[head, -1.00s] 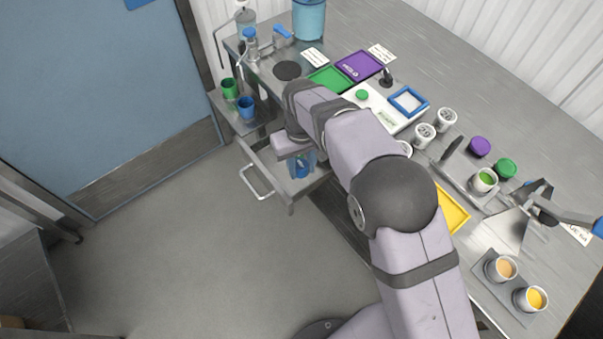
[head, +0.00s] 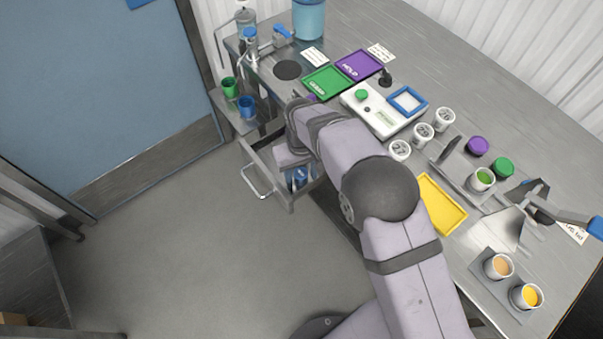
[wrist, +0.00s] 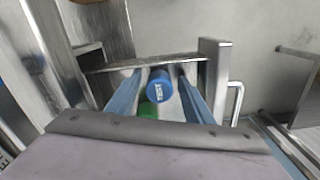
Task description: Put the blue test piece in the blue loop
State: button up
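The blue test piece (wrist: 159,87) is a blue cylinder with a white label on its top, in the open drawer (head: 288,199). A green piece (wrist: 148,109) is close beside it, partly covered. My gripper (wrist: 164,73) points down into the drawer, its fingers open on either side of the blue piece; a gap shows at the right finger. In the head view my arm hides most of the drawer. I cannot tell for sure which thing is the blue loop; a blue round cup-like holder (head: 247,106) is on the side ledge, next to a green one (head: 230,87).
The drawer's walls stand close around my gripper. On the counter are a white device with a blue square frame (head: 407,99), green (head: 328,82) and purple (head: 360,65) trays, a yellow tray (head: 441,205) and several white cups. The floor at left is clear.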

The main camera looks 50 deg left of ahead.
aim_at(301, 174)
jog(key=shift+r, duration=0.1)
jog(key=r+b, duration=0.1)
jog(key=r, duration=0.2)
jog(key=r+b, duration=0.1)
jog(key=r, duration=0.3)
jog(key=shift+a+b, duration=0.2)
jog(key=shift+b, duration=0.15)
jog(key=shift+r, duration=0.1)
jog(key=c, duration=0.3)
